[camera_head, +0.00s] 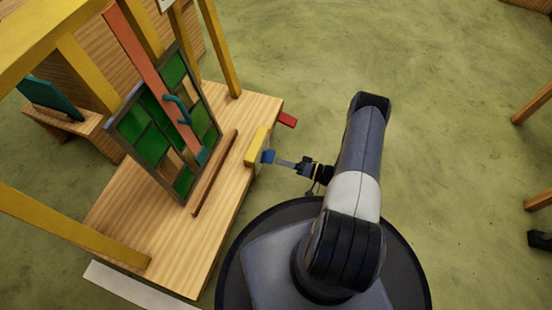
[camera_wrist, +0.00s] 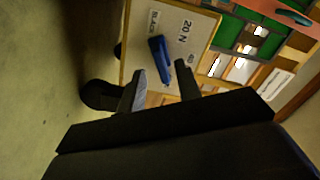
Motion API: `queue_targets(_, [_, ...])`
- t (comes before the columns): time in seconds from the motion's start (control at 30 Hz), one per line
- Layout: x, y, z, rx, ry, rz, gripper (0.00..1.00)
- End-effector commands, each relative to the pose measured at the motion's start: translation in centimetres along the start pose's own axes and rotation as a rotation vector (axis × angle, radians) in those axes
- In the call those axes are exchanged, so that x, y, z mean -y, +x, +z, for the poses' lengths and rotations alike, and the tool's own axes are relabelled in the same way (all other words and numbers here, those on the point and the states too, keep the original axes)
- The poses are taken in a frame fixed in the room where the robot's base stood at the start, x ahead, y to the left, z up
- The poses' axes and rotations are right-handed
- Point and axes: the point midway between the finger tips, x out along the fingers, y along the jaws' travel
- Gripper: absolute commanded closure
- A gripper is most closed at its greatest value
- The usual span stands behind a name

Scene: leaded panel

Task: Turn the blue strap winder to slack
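The blue strap winder (camera_wrist: 161,58) is a bar-shaped handle on a pale plate (camera_wrist: 196,22) with printed marks. One mark reads "20 N"; another, beside it, looks like "SLACK". The winder's upper end lies just below that word; I cannot tell its exact setting. In the head view the winder (camera_head: 268,157) is small, by a yellow block at the bench edge. My gripper (camera_wrist: 160,70) is open, its fingers to either side of the winder in the wrist view; contact cannot be told. In the head view my gripper (camera_head: 283,162) reaches in from the right.
A green leaded panel (camera_head: 130,124) stands on the wooden bench (camera_head: 140,210), crossed by a red strap (camera_head: 145,60) with a teal handle (camera_head: 180,110). Yellow posts (camera_head: 220,50) frame it. A red tab (camera_head: 287,120) juts from the bench edge. Open floor lies right.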

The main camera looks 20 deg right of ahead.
Motion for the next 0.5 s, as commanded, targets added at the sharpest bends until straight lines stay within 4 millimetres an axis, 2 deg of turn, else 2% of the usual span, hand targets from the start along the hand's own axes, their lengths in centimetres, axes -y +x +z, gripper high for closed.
queue_targets(0.03, [0.2,-1.1,-0.2,-0.006,0.001,0.003,0.67])
queue_targets(0.2, [0.1,-4.0,-0.1,-0.005,0.001,0.002,0.67])
queue_targets(0.33, [0.1,-5.7,-0.1,-0.003,-0.001,0.001,0.67])
queue_targets(0.5, [0.0,-6.8,0.0,-0.001,0.000,0.001,0.67])
